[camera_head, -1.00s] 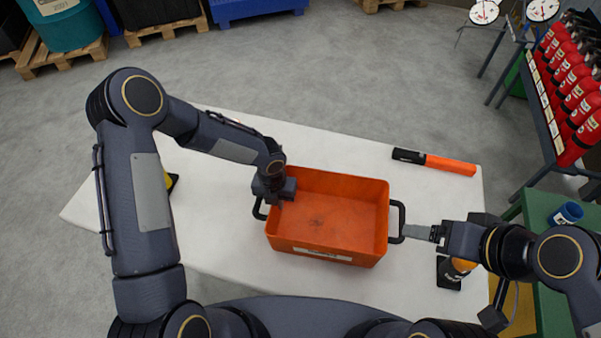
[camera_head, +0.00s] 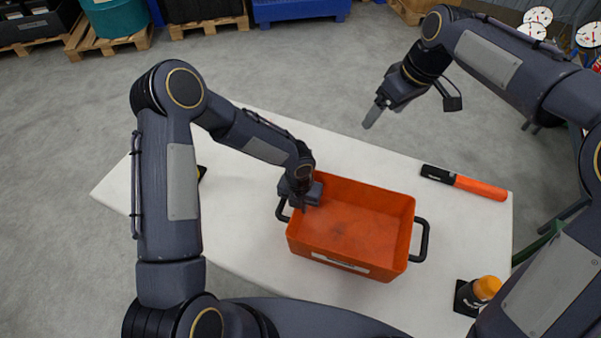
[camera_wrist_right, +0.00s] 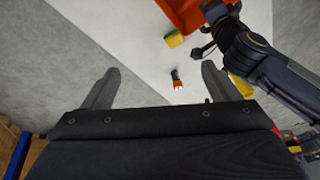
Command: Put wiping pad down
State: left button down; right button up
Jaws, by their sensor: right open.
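A small yellow block with a greenish side (camera_wrist_right: 175,39), which looks like a wiping pad, lies on the white table near the orange crate in the right wrist view. I cannot make it out in the head view, where my left arm covers part of the table. My right gripper (camera_head: 374,113) is raised beyond the table's far edge. Its two fingers are spread and empty in the right wrist view (camera_wrist_right: 160,68). My left gripper (camera_head: 299,197) is at the left end of the orange crate (camera_head: 352,258), by its black handle; whether its fingers are shut is hidden.
The white table (camera_head: 445,225) bears a black-and-orange baton (camera_head: 465,183) at right and an orange-capped item (camera_head: 485,288) at the front right. A small black-and-orange object (camera_wrist_right: 176,78) lies near the yellow block. Pallets (camera_head: 110,42) stand far behind on open floor.

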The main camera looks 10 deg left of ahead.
jog(key=w+a+f+n+g+h, duration=0.1)
jog(key=w+a+f+n, duration=0.2)
jog(key=a+f, duration=0.5)
jog(key=w+a+f+n+g+h, duration=0.1)
jog(key=w+a+f+n, duration=0.15)
jog(key=a+f, duration=0.6)
jog(key=shift+n+t+h, duration=0.25)
jog(key=shift+t+h, duration=0.15)
jog(key=shift+h, duration=0.2)
jog(key=a+f, duration=0.1)
jog(key=f, duration=0.2)
jog(key=a+f, duration=0.1)
jog(key=f, duration=0.2)
jog(key=a+f, duration=0.1)
jog(key=f, duration=0.2)
jog(key=shift+w+a+f, duration=0.1)
jog(key=shift+w+f, duration=0.15)
notch_tip(320, 180, down, 7)
jog(key=shift+r, duration=0.2)
jog(key=shift+c, duration=0.3)
jog(key=c, duration=1.1)
notch_tip(320, 180, up, 10)
jog(key=shift+r, duration=0.1)
